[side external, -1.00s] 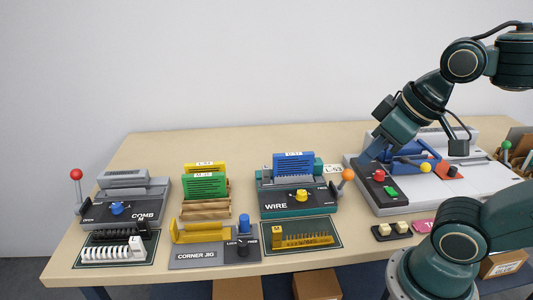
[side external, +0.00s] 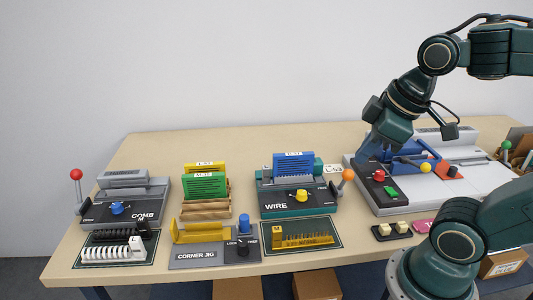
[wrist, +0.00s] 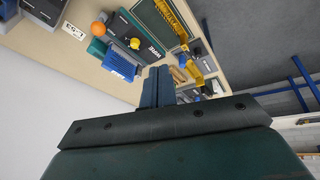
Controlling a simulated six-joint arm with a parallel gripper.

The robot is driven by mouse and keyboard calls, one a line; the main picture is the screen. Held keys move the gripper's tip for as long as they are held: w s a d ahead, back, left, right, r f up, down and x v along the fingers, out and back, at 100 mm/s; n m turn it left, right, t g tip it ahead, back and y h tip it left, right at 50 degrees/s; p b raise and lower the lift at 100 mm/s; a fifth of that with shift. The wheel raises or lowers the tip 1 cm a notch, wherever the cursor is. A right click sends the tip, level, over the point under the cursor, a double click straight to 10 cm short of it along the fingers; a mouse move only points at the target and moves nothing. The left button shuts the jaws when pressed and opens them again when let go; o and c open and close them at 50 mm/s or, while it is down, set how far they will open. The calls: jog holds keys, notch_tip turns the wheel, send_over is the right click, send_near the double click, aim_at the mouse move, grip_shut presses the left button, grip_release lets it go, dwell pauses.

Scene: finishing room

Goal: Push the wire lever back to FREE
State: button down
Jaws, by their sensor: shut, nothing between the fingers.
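The WIRE machine (side external: 277,208) is a dark box with a teal base, a yellow knob (side external: 301,195) and a blue slotted piece (side external: 294,165) standing at its back. Its lever with an orange ball (side external: 348,175) rises from its right end. The orange ball also shows in the wrist view (wrist: 98,29), at upper left. My gripper (side external: 369,150) is above and to the right of the lever, apart from it, over the left end of the grey machine. Its fingers are together and empty in the wrist view (wrist: 157,84).
The grey machine (side external: 480,190) with red and green buttons stands right of the lever. The COMB machine (side external: 140,190), with a red-ball lever, and the CORNER JIG (side external: 200,258) are to the left. The table's back left is clear.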

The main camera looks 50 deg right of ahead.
jog(key=w+d+f+n+g, duration=0.2)
jog(key=d+n, duration=0.3)
jog(key=n, duration=0.5)
jog(key=w+d+f+n+g+y, duration=0.1)
jog(key=d+f+n, duration=0.3)
jog(key=n, duration=0.6)
jog(key=shift+w+d+f+n+g, duration=0.35)
jog(key=shift+d+g, duration=0.35)
jog(key=shift+g, duration=0.2)
jog(key=shift+f, duration=0.1)
send_over(343, 183)
jog(key=s+a, duration=0.3)
notch_tip(343, 183, down, 9)
jog(key=shift+w+d, duration=0.1)
